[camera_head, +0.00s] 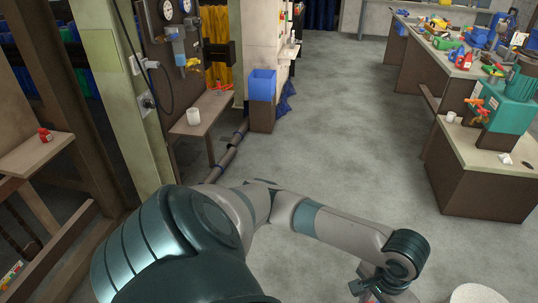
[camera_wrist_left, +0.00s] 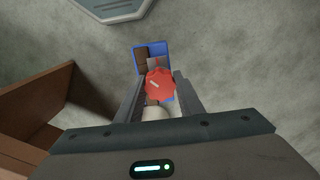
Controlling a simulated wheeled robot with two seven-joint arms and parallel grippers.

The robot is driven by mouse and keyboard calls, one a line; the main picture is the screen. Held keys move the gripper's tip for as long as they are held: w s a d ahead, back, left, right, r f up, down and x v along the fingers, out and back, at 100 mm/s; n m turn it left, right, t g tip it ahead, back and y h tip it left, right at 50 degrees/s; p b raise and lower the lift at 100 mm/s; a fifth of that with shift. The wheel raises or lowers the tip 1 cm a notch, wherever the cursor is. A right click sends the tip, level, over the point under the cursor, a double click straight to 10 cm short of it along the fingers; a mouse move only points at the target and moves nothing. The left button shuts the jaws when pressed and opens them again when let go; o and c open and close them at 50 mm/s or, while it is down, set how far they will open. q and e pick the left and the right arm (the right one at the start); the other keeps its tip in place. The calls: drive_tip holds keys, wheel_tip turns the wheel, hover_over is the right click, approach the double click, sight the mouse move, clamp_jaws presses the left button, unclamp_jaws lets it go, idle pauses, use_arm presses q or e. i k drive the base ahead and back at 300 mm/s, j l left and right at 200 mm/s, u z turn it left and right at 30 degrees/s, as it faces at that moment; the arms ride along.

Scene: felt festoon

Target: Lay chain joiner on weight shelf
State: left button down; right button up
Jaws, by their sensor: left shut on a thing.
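My left gripper (camera_head: 372,290) is low at the bottom of the head view, right of centre, its fingers partly cut off by the frame edge. In the left wrist view my left gripper (camera_wrist_left: 158,98) is shut on a red rounded piece (camera_wrist_left: 159,84), likely the chain joiner, held above the floor. A small wooden shelf (camera_head: 30,155) at the left bears a little red object (camera_head: 45,134). A second narrow shelf (camera_head: 207,112) bears a white cup (camera_head: 193,117). I cannot tell which is the weight shelf. My right gripper is out of view.
A workbench (camera_head: 480,190) with a green machine (camera_head: 510,98) stands at the right; a longer cluttered bench (camera_head: 415,60) is behind it. A blue bin (camera_head: 262,84) stands beyond the second shelf. Wooden posts line the left. The grey floor (camera_head: 335,120) between is clear.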

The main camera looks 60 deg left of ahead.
sight(28, 159)
drive_tip(key=u, duration=0.45)
drive_tip(key=j+u, duration=0.15)
drive_tip(key=u, duration=0.75)
drive_tip(key=i+j+u, duration=0.15)
drive_tip(key=u, duration=0.3)
drive_tip(key=i+j+u, duration=0.15)
drive_tip(key=u, duration=0.35)
drive_tip(key=i+u, duration=0.25)
drive_tip(key=u, duration=0.2)
drive_tip(key=i+u, duration=0.45)
drive_tip(key=i+l+u, duration=0.2)
drive_tip(key=u, duration=0.2)
drive_tip(key=i+l+u, duration=0.3)
drive_tip(key=u, duration=0.15)
drive_tip(key=i+l, duration=0.45)
drive_tip(key=i+l+u, duration=0.15)
drive_tip(key=i+l, duration=0.35)
drive_tip(key=l, duration=0.2)
drive_tip(key=i+l, duration=0.4)
drive_tip(key=l, duration=0.2)
